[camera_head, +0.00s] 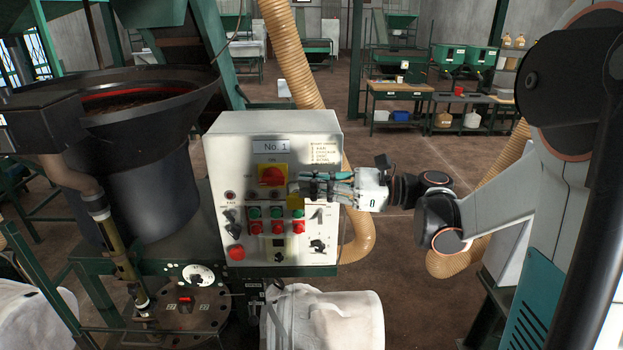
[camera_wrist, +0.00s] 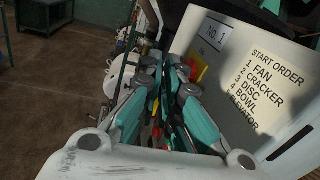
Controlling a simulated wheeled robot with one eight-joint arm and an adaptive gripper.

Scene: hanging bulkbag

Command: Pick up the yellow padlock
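A small yellow body that looks like the padlock (camera_head: 295,201) shows in the head view, low at the tips of my gripper (camera_head: 300,185). It is beside the red rotary switch on its yellow plate, on the front of the control box. My gripper reaches in from the right, its teal fingers in front of the panel. In the wrist view the gripper (camera_wrist: 174,72) has its fingertips close together near the panel. A yellow patch (camera_wrist: 156,105) shows between the fingers; I cannot tell whether it is the padlock. Whether the fingers hold anything is hidden.
The control box (camera_head: 221,165) carries the red rotary switch (camera_head: 271,176), several buttons and knobs. A dark bowl machine (camera_head: 140,190) stands at the left, a white bucket (camera_head: 350,325) below. A ribbed hose (camera_head: 362,235) runs behind the box. Floor is open farther back.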

